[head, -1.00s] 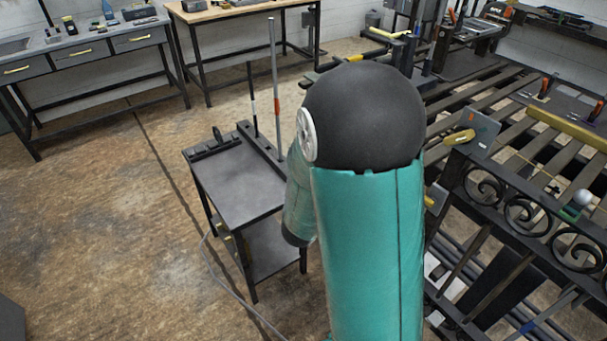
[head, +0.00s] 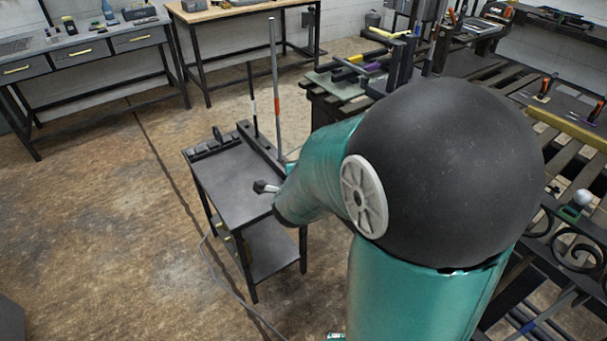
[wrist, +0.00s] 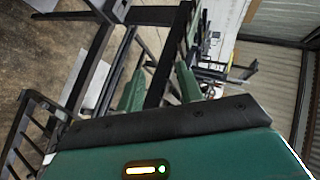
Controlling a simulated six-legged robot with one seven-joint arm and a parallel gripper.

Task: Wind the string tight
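I cannot make out the string in either current view; my arm covers much of the slatted bench in the head view. In the wrist view my gripper (wrist: 160,88) shows two green fingers standing apart, with a dark bar showing between or behind them. I see nothing held. Scrolled dark ironwork (head: 565,245) of the gate shows at the right of the head view, partly behind my arm. A small pale ball (head: 582,197) sits near its top edge.
A small dark cart (head: 235,190) with upright rods stands left of my arm. The slatted bench (head: 495,70) is at the right, with a long yellow bar (head: 568,125). Workbenches line the back wall. The floor at left is open.

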